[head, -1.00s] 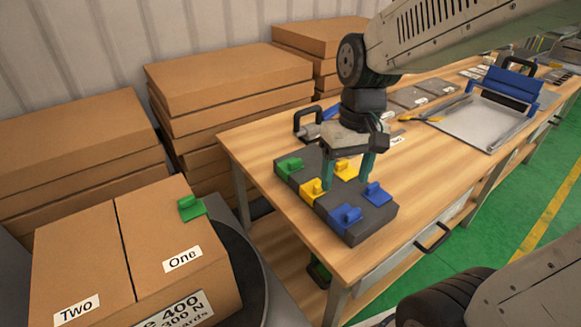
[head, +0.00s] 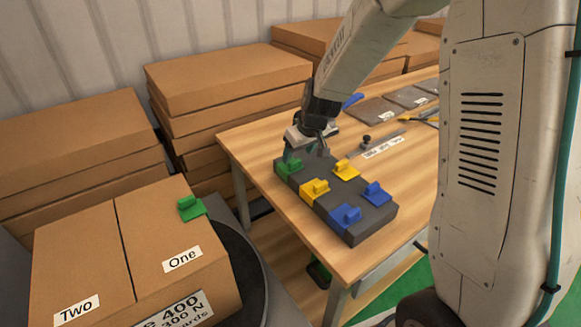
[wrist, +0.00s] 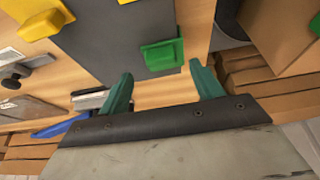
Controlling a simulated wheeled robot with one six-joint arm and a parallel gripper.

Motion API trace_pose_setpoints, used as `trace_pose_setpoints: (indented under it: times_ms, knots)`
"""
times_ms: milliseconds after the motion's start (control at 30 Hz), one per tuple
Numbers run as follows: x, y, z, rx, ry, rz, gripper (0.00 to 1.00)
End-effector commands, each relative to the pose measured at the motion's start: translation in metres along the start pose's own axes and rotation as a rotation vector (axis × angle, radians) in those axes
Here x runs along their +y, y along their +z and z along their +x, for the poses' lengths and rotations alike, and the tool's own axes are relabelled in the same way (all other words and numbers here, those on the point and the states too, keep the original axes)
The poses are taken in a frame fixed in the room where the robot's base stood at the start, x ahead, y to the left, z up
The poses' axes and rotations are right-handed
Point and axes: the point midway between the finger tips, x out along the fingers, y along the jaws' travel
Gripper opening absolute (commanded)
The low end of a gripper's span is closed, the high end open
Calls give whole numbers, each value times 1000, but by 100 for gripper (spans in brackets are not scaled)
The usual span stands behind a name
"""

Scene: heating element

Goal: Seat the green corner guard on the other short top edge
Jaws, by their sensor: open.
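One green corner guard (head: 289,167) sits at the far left end of the dark grey holder block (head: 375,222) on the bench; it also shows in the wrist view (wrist: 161,53). A second green guard (head: 191,208) sits on a top edge of the cardboard box (head: 150,240), on the side labelled One. My gripper (head: 305,150) is over the holder's far left end, close to the green guard there. In the wrist view its two teal fingers (wrist: 164,86) are spread with nothing between them, and the guard lies just beyond the tips.
Two yellow guards (head: 314,189) and two blue guards (head: 347,214) sit on the holder. Stacked cardboard (head: 225,75) stands behind the bench's left end. The box rests on a dark round turntable (head: 248,265). Metal plates (head: 378,110) lie farther back on the bench.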

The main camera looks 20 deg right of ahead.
Motion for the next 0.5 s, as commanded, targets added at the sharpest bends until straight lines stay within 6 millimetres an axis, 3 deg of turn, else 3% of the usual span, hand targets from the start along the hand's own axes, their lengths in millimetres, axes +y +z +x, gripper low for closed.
trace_pose_setpoints:
  times_ms: [200, 500]
  knots:
    - [-3, 3, 33, -3, -1, 1, 65]
    - [-2, 2, 39, -1, -1, 1, 65]
